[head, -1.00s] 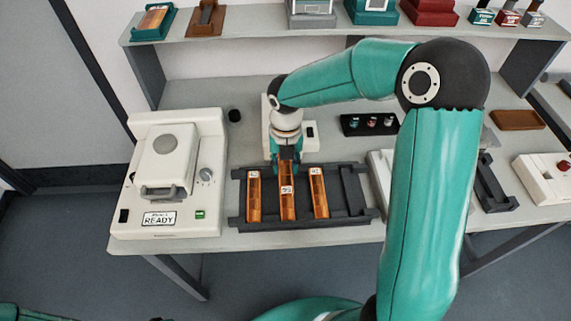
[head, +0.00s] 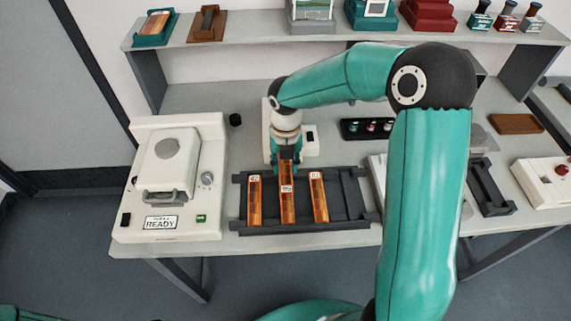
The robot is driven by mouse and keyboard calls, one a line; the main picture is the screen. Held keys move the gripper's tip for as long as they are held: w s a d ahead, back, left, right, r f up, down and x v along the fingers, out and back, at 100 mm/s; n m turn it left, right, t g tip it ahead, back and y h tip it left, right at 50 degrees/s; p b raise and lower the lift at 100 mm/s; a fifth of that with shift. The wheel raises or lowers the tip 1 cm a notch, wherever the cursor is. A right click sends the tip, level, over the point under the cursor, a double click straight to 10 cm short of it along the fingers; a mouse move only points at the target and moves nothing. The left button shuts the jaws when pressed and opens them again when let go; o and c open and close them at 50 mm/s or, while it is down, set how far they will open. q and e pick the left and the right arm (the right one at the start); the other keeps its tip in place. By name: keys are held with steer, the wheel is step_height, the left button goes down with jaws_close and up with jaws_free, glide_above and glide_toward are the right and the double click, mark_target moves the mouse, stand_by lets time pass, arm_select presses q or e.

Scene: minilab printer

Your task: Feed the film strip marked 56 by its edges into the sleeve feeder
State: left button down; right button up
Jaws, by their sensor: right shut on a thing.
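Three orange-brown film strips with small white labels are at a dark rack (head: 345,205) on the bench: a left strip (head: 255,205), a middle strip (head: 288,208) and a right strip (head: 320,203). The label numbers are too small to read surely. My right gripper (head: 287,158) points down and is shut on the far end of the middle strip, which stands slightly higher in the picture than the other two. The fingertips are partly hidden. My left gripper is out of view. I cannot tell which machine is the sleeve feeder.
A white machine (head: 172,185) with a READY sign stands left of the rack. A white device (head: 308,140) is behind the gripper. A dark tray with small bottles (head: 367,128) is at the back. My right arm hides part of the bench on the right.

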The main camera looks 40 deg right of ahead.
steer(key=shift+w, duration=0.1)
stand_by(0.3)
steer(key=shift+w+d+p, duration=0.3)
steer(key=shift+w+p, duration=0.1)
steer(key=shift+w+d, duration=0.15)
steer(key=shift+w, duration=0.1)
stand_by(0.4)
steer(key=shift+w+d+p, duration=0.2)
steer(key=shift+w+p, duration=0.05)
steer(key=shift+p, duration=0.2)
steer(key=o, duration=0.7)
steer(key=shift+c, duration=0.2)
steer(key=shift+c, duration=0.4)
